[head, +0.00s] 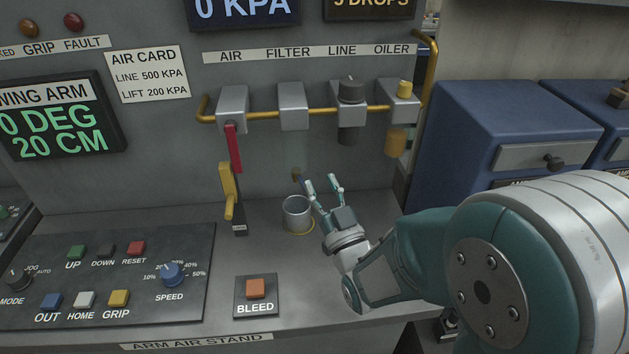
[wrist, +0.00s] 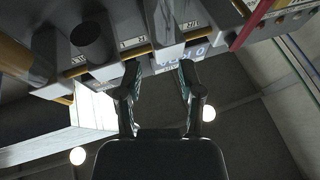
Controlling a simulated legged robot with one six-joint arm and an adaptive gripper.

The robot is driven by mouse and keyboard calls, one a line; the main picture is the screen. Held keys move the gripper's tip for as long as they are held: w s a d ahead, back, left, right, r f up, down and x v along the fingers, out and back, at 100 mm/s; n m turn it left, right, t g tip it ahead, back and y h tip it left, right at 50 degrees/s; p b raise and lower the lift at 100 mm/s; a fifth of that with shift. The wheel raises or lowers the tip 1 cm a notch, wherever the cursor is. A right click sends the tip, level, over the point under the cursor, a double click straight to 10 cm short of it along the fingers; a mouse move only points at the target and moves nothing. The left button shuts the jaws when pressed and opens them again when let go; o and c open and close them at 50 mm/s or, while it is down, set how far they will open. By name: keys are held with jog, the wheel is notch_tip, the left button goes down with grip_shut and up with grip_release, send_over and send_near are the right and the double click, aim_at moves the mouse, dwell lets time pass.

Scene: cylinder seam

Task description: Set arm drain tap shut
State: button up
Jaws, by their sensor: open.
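In the head view a small brown fitting (head: 296,173), which looks like the drain tap, sticks out low on the grey panel above a metal cup (head: 297,212). It is too small to tell which way its handle is set. My gripper (head: 322,184) is open and empty, just right of the fitting and above the cup's right side. Its fingers point up toward the panel, and I see no contact. In the wrist view my two open fingers (wrist: 158,80) stand apart below the air line units, with nothing between them. The fitting cannot be made out there.
The air line (head: 265,115) with its filter and oiler (head: 403,90) runs above. A red lever (head: 234,148) and a yellow lever (head: 228,188) are left. The button panel (head: 110,270) and BLEED button (head: 255,288) are in front. Blue drawers (head: 500,125) stand right.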

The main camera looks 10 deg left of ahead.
aim_at(302, 184)
notch_tip(302, 184, down, 8)
jog(key=x, duration=0.3)
jog(key=a+x, duration=0.1)
jog(key=x, duration=0.3)
jog(key=shift+s+f, duration=0.1)
jog(key=shift+s, duration=0.1)
jog(key=shift+w+a, duration=0.15)
jog(key=shift+w, duration=0.2)
jog(key=shift+d+r, duration=0.25)
jog(key=shift+c, duration=0.6)
jog(key=shift+a, duration=0.1)
grip_shut()
